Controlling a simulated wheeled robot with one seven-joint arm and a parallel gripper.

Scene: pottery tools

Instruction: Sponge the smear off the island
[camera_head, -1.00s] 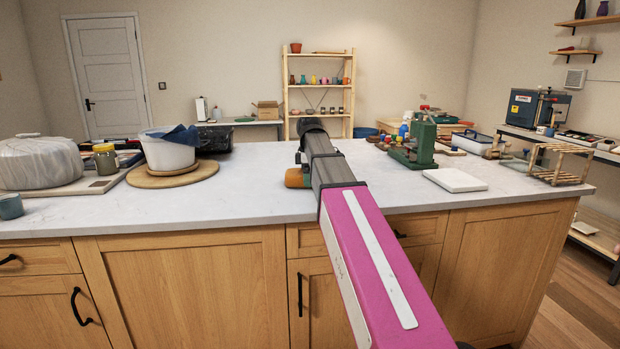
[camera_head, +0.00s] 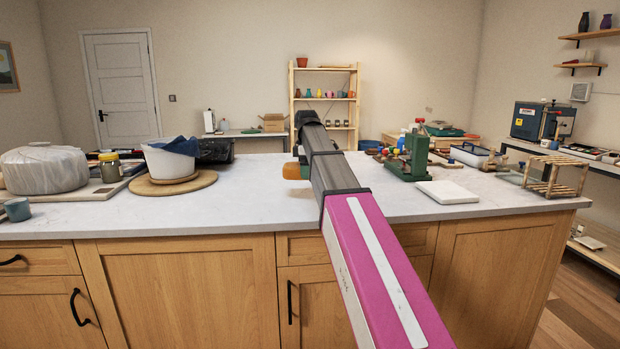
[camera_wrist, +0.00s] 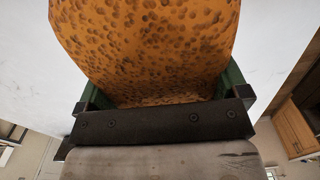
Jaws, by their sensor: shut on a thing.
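The orange, dark-pitted sponge (camera_wrist: 150,45) fills the upper part of the wrist view, between the green fingers of my gripper (camera_wrist: 165,92). My gripper is shut on it. In the head view the sponge (camera_head: 292,171) shows as a small orange block left of my arm's dark end, over the middle of the island top. The island (camera_head: 250,205) has a pale, faintly veined top on wooden cabinets. I cannot tell whether the sponge touches the top. I see no clear smear; my arm and the sponge hide part of the surface.
On the left stand a wrapped round form (camera_head: 42,172), a blue-grey cup (camera_head: 17,209), a jar (camera_head: 110,168) and a white tub (camera_head: 168,163) on a round board. On the right are a green press (camera_head: 416,158), a white slab (camera_head: 447,192) and a wooden rack (camera_head: 553,176). The front middle is clear.

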